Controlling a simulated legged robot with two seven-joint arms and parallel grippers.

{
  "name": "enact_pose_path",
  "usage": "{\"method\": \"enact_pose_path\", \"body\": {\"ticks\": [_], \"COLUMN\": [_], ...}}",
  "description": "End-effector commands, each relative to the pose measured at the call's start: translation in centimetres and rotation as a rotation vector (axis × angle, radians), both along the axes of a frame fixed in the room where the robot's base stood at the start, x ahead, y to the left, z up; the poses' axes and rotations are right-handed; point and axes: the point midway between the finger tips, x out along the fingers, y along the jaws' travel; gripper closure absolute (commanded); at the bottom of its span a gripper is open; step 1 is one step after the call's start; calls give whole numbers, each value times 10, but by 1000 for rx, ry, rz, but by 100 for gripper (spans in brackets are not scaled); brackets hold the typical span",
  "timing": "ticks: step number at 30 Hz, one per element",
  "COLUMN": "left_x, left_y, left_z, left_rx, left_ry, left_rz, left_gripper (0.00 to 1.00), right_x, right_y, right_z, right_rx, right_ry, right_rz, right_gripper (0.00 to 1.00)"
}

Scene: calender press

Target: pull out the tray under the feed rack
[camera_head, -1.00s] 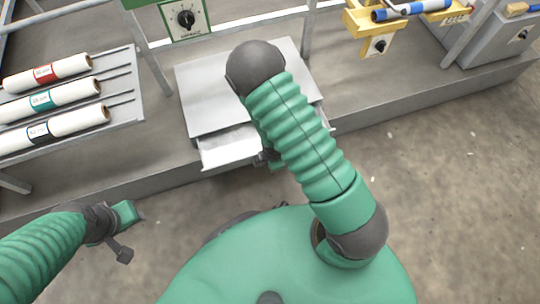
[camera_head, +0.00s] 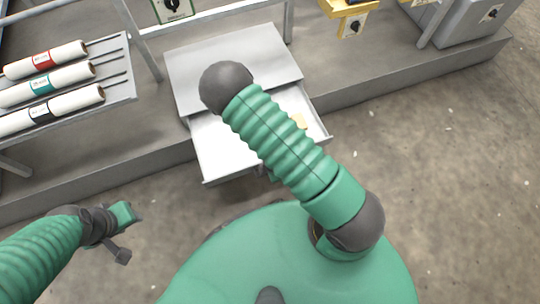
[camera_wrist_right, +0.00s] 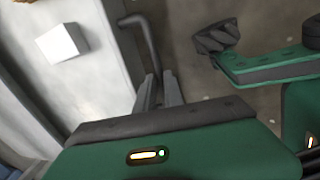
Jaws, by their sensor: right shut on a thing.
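The grey metal tray (camera_head: 222,160) stands partly out from under a flat grey top (camera_head: 200,75) in the head view. Its inside is open to view, with a small yellowish block (camera_head: 299,121) in it. In the right wrist view the tray (camera_wrist_right: 105,95) lies at the left with a pale block (camera_wrist_right: 62,43) inside. A dark bar handle (camera_wrist_right: 141,35) runs along its front. My right gripper (camera_wrist_right: 160,92) is shut on this handle; my arm hides it in the head view. My left gripper (camera_head: 124,232) hangs over the floor at the left, apart from the tray; its jaw opening is unclear.
A sloped rack (camera_head: 122,85) with white rolls stands at the left. Grey posts (camera_head: 138,40) and a green dial panel (camera_head: 172,8) are behind the tray. A yellow stand (camera_head: 350,22) is at the back right. Concrete floor (camera_head: 440,190) at the right is clear.

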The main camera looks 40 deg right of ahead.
Motion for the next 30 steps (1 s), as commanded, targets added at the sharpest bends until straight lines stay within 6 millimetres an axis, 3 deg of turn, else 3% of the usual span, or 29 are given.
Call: {"method": "enact_pose_path", "body": {"ticks": [7,8,12,22,26,30], "left_x": [0,0,0,0,0,0], "left_y": [0,0,0,0,0,0], "left_z": [0,0,0,2,15,39], "left_rx": [0,0,0,0,0,0], "left_ry": [0,0,0,0,0,0], "left_rz": [0,0,0,0,0,0], "left_gripper": [64,64,64,64,64,64], "right_x": [0,0,0,0,-2,-9], "right_y": [0,0,0,0,1,3], "right_z": [0,0,0,3,24,64], "right_rx": [-1,-1,-1,0,0,0], "right_ry": [0,0,0,0,-2,-3], "right_rz": [-1,-1,0,0,0,0], "right_gripper": [100,85,67,66,66,66]}}
